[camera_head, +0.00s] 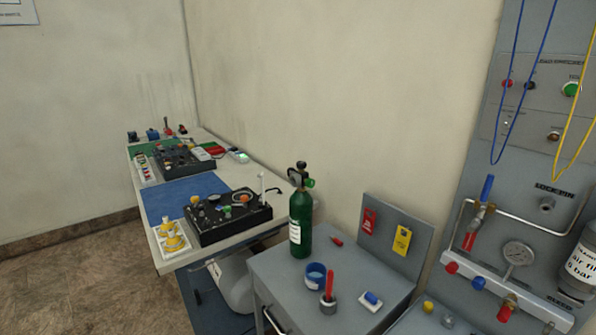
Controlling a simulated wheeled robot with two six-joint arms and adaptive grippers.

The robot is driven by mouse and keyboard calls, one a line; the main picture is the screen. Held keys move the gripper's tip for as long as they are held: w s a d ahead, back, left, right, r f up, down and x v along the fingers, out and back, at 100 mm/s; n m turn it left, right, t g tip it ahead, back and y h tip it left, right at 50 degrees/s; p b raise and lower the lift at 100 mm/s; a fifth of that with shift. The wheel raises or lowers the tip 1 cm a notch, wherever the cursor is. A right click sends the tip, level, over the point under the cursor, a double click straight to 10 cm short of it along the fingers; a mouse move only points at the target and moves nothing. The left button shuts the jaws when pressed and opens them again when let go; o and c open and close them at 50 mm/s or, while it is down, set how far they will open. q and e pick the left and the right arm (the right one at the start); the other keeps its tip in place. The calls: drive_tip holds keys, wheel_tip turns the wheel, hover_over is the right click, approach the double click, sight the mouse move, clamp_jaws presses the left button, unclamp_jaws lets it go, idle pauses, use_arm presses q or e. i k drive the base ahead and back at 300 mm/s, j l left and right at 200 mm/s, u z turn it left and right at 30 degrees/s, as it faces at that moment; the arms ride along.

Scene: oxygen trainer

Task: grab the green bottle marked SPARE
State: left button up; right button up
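A green bottle (301,225) with a white label stands upright on the grey cabinet top. It has a dark valve and gauge at its top. The lettering on the label is too small to read. Neither of my grippers shows in the head view.
The grey cabinet (270,275) also holds a blue cup (316,274), a red-handled tool in a holder (328,290) and a blue-and-white block (371,300). A workbench with black units (229,214) stands behind left. A grey panel with a gauge (518,253) rises at right. Floor is clear at left.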

sight(300, 203)
drive_tip(key=i+j, duration=0.1)
drive_tip(key=j, duration=0.4)
drive_tip(key=i+j+z, duration=0.1)
drive_tip(key=j, duration=0.4)
drive_tip(key=i+j, duration=0.1)
drive_tip(key=j, duration=0.45)
drive_tip(key=i+j+z, duration=0.1)
drive_tip(key=j, duration=0.4)
